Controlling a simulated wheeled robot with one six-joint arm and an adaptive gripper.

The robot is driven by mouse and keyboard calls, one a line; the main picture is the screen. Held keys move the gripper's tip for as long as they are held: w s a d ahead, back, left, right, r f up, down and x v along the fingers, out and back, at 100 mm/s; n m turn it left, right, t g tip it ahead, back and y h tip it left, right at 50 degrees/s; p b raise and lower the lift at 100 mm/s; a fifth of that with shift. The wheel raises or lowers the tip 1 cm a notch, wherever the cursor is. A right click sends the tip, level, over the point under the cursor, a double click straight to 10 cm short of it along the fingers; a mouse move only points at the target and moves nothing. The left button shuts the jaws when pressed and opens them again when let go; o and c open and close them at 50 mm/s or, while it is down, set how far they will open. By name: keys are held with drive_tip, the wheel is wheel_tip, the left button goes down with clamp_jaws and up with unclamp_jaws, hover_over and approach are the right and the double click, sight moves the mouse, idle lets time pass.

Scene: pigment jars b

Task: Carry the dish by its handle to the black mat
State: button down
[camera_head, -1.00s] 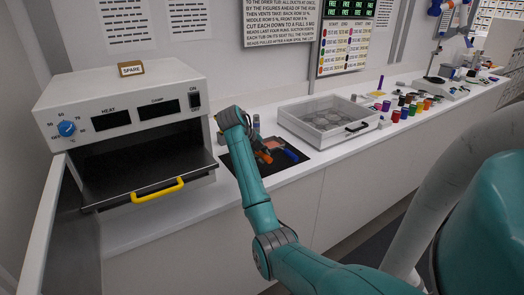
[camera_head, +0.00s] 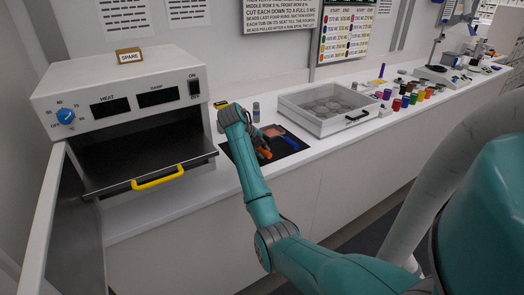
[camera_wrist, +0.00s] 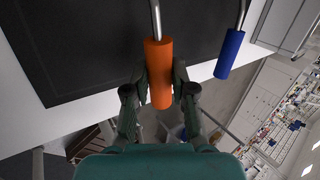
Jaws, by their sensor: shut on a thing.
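My gripper (camera_wrist: 160,82) is shut on an orange handle (camera_wrist: 159,60), with a finger on each side of it. A bent metal rod (camera_wrist: 155,14) runs from the handle out of the wrist view, so the dish on it is not seen there. In the head view the orange handle (camera_head: 264,153) shows low over the black mat (camera_head: 277,156), and my arm hides what is behind it. A blue handle (camera_head: 290,143) beside it joins a flat reddish piece (camera_head: 273,131) on the mat. The blue handle (camera_wrist: 230,53) is apart from my gripper.
An oven (camera_head: 122,98) stands open at left, its dark shelf bearing a yellow handle (camera_head: 158,183). A white tray (camera_head: 300,120) with round shapes inside is right of the mat. Several coloured jars (camera_head: 405,99) stand farther right. The counter's front edge is close to the mat.

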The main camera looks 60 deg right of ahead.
drive_tip(key=shift+f, duration=0.1)
idle(0.3)
drive_tip(key=c, duration=0.9)
unclamp_jaws()
drive_tip(key=shift+f, duration=0.1)
drive_tip(key=shift+r, duration=3.05)
